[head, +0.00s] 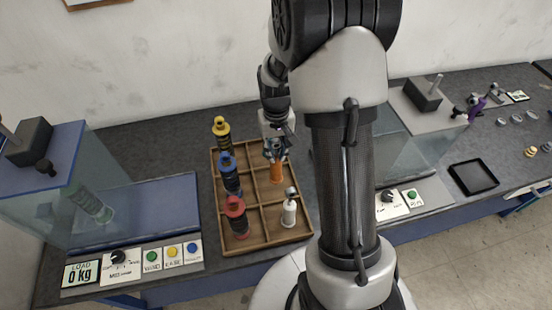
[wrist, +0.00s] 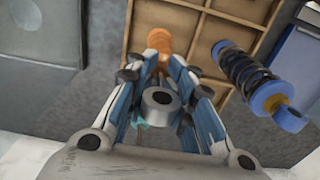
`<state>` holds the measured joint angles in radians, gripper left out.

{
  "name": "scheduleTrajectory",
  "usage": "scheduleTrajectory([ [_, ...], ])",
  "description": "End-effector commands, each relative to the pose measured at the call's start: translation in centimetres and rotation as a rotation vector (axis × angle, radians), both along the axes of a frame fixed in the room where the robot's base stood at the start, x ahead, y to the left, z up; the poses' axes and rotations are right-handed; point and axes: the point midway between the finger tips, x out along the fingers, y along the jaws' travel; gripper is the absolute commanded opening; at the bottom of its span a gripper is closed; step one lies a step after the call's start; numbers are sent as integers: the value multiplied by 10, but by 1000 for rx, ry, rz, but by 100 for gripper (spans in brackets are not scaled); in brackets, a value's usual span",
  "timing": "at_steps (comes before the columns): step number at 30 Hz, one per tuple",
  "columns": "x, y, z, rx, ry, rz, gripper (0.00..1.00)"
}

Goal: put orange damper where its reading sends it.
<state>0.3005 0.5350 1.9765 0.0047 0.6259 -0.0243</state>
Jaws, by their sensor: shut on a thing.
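The orange damper (head: 277,172) stands upright in the right column of the wooden compartment tray (head: 262,243). My gripper (head: 274,150) is above it with its fingers shut on the damper's upper end. In the wrist view, the damper's grey top ring (wrist: 160,98) sits between my fingers, and its orange lower part (wrist: 159,40) shows beyond them. I cannot tell whether the damper's base touches the tray floor. The blue damper (head: 229,174) stands in the left column and also shows in the wrist view (wrist: 250,75).
A yellow damper (head: 221,130), a red damper (head: 236,216) and a white damper (head: 289,210) stand in the tray. A glass-sided test box (head: 85,190) with a LOAD 0 kg display (head: 80,273) is at left. A black tray (head: 473,177) is at right. My arm hides the middle right.

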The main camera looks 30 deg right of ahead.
Motion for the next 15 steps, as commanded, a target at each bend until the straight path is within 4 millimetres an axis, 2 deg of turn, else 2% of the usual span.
scheduleTrajectory([
  [7,-1,0,-36,1,2,0,0],
  [15,0,0,-37,0,0,0,0],
])
